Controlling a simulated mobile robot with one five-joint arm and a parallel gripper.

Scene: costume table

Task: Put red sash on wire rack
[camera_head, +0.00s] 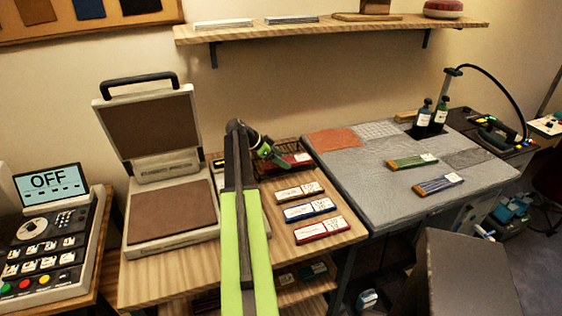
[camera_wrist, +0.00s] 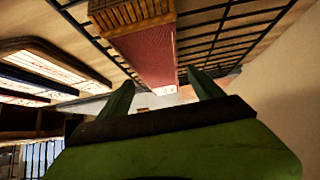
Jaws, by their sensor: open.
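A red sash (camera_head: 299,159), folded into a flat bar with a pale label, lies on the black wire rack (camera_head: 266,170) at the back of the wooden table. In the wrist view the red sash (camera_wrist: 146,56) shows a brown ribbed end, with the dark wires of the rack (camera_wrist: 232,30) on both sides. My gripper (camera_head: 271,154) is at the rack, just left of the sash. In the wrist view my gripper (camera_wrist: 162,80) has its fingers apart, with the sash beyond the tips. I cannot tell whether they touch it. My arm hides part of the rack.
Brown (camera_head: 299,191), blue (camera_head: 311,209) and dark red (camera_head: 322,229) labelled bars lie in front of the rack. An open press (camera_head: 165,205) stands left. A grey-topped table (camera_head: 365,190) with bottles (camera_head: 422,115) is right. A shelf (camera_head: 330,29) hangs above.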

